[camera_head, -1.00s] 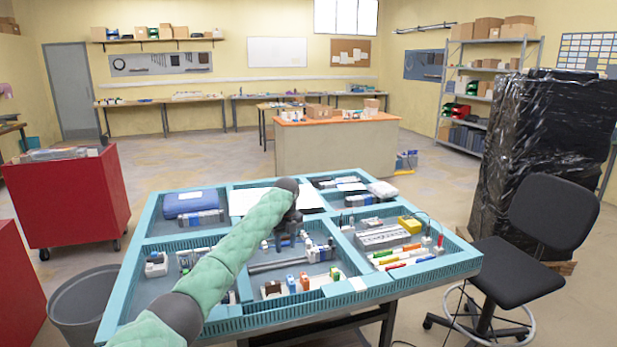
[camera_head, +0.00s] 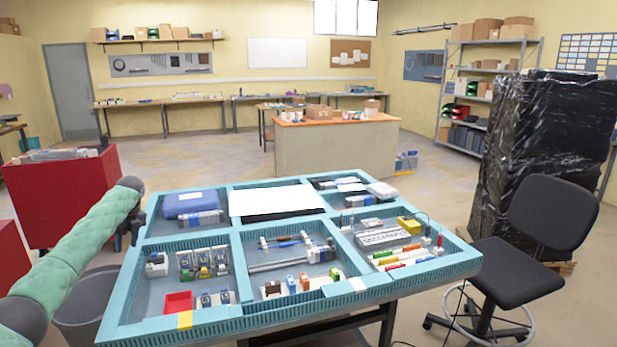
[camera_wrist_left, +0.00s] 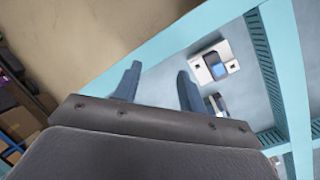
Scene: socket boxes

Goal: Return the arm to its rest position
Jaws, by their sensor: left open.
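My left arm (camera_head: 75,245) comes in from the left, padded in green. Its gripper (camera_head: 132,222) hangs at the left, beside the left edge of the blue compartment table (camera_head: 150,215), and looks small and dark there. In the left wrist view the two fingers of the left gripper (camera_wrist_left: 157,80) stand apart with nothing between them. Beyond them show the table's blue frame and a white-and-blue socket part (camera_wrist_left: 215,64) in a compartment. My right gripper is not in view.
A red cabinet (camera_head: 62,200) and a grey bin (camera_head: 90,305) stand close to the left arm. A black chair (camera_head: 530,250) and a black wrapped stack (camera_head: 540,140) stand at the right. Open floor lies behind the table.

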